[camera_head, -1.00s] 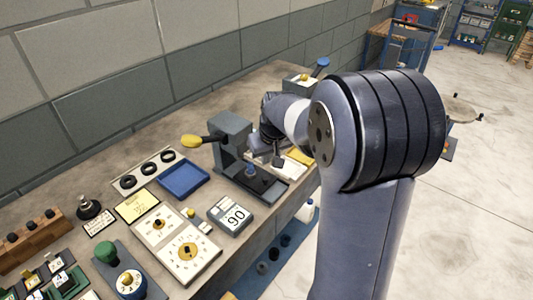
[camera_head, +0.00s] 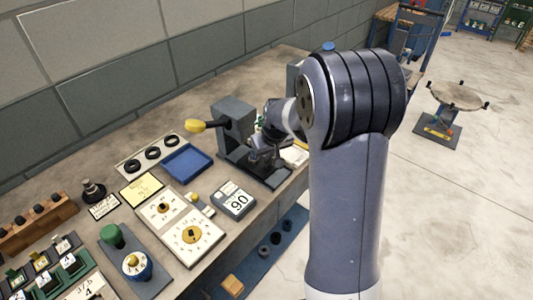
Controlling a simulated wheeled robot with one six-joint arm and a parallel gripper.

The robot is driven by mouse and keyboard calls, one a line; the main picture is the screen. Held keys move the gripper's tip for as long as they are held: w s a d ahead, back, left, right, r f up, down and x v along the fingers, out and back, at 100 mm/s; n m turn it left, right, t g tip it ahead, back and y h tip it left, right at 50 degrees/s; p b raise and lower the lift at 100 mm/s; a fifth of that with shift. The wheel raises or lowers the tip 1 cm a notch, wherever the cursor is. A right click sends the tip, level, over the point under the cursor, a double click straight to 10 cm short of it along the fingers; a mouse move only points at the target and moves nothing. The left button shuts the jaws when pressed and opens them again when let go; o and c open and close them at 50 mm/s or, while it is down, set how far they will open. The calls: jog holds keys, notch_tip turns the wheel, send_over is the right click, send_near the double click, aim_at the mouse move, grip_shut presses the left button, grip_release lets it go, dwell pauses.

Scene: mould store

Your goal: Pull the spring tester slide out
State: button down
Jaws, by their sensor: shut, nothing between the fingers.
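The spring tester (camera_head: 236,125) stands on the bench, a grey upright block with a yellow-knobbed lever (camera_head: 197,125) pointing left. Its low dark base (camera_head: 268,174) runs out to the lower right, toward the bench's front edge. I cannot make out the slide apart from this base. My gripper (camera_head: 262,152) is just right of the upright block, low over the base. It is shut with nothing in it. Its fingertips are small and dark against the tester, so I cannot tell whether they touch it. My arm hides the bench behind it.
A blue tray (camera_head: 187,160) lies left of the tester, and a box marked 90 (camera_head: 234,201) lies in front. A panel with dials (camera_head: 190,234) and several gauges fill the near bench. A round-topped stand (camera_head: 456,97) is on the open floor at right.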

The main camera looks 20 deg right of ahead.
jog(key=s+d, duration=0.1)
jog(key=s, duration=0.1)
jog(key=s+d+b, duration=0.2)
jog(key=s+d, duration=0.1)
jog(key=shift+s, duration=0.3)
jog(key=shift+f, duration=0.1)
